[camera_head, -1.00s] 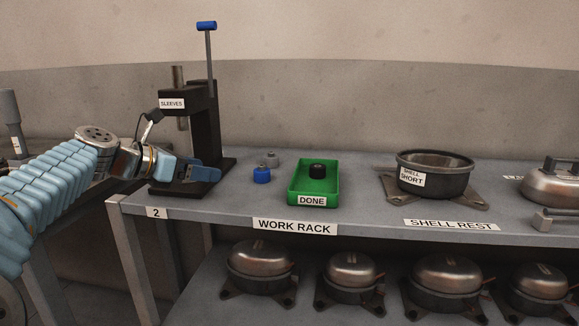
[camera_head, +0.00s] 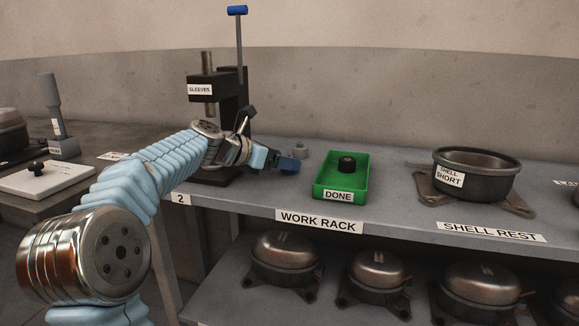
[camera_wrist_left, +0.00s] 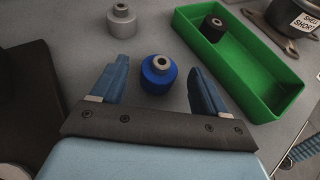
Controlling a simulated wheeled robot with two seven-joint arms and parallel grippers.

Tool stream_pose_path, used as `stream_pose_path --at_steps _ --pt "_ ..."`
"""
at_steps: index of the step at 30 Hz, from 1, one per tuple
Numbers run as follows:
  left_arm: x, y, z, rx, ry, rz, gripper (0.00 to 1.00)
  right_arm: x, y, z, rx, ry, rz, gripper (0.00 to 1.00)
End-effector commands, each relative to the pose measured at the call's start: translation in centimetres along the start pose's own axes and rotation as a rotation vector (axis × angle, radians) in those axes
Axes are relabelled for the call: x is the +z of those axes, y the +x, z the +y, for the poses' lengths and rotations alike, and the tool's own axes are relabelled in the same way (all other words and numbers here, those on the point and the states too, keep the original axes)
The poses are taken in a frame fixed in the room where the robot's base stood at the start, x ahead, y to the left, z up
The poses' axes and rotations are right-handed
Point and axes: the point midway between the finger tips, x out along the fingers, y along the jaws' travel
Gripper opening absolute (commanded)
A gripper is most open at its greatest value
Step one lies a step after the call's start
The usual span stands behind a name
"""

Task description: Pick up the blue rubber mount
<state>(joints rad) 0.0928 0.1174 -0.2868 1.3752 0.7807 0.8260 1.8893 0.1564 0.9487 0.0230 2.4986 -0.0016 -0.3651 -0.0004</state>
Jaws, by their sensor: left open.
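The blue rubber mount (camera_wrist_left: 158,76) stands upright on the shelf in the left wrist view, a blue cylinder with a metal bush on top. My left gripper (camera_wrist_left: 160,82) is open, with one blue finger on each side of the mount and a gap to both; whether the mount is fully between the fingertips is hard to tell. My right gripper is not in view.
A grey mount (camera_wrist_left: 121,20) stands behind the blue one. The green DONE tray (camera_wrist_left: 258,88) holds a black mount (camera_wrist_left: 213,28) and lies close on the right. The SLEEVES press (camera_head: 222,110) stands at the left. A shell pot (camera_head: 475,172) sits further right.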

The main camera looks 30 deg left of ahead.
Motion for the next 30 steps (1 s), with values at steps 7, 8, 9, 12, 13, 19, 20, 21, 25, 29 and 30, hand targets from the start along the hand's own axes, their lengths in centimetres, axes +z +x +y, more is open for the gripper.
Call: stream_pose_path --at_steps 7,8,9,12,13,19,20,21,25,29,30 --pt "0.0 1.8 0.0 0.001 0.001 -0.001 0.74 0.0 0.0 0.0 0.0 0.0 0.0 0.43" --pt "0.0 1.8 0.0 0.001 0.001 -0.001 0.74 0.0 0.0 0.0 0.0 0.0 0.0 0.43" --pt "0.0 1.8 0.0 0.001 0.001 -0.001 0.74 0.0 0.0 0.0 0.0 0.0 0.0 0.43" --pt "0.0 1.8 0.0 0.001 0.0 -0.001 0.7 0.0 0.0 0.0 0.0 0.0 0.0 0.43" --pt "0.0 1.8 0.0 0.001 0.0 -0.001 0.65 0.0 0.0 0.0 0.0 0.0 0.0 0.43" --pt "0.0 1.8 0.0 0.002 0.0 -0.001 0.34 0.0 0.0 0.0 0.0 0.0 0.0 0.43" --pt "0.0 1.8 0.0 0.002 0.0 -0.001 0.3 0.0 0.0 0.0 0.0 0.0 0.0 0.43" --pt "0.0 1.7 0.0 0.002 0.0 -0.001 0.24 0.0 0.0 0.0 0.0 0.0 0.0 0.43" --pt "0.0 1.7 0.0 0.002 0.0 -0.001 0.13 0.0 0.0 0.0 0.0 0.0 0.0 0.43" --pt "0.0 1.7 0.0 0.002 0.0 -0.001 0.13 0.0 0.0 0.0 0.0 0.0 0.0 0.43" --pt "0.1 1.7 0.0 0.002 0.0 -0.001 0.13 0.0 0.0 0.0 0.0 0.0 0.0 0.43"
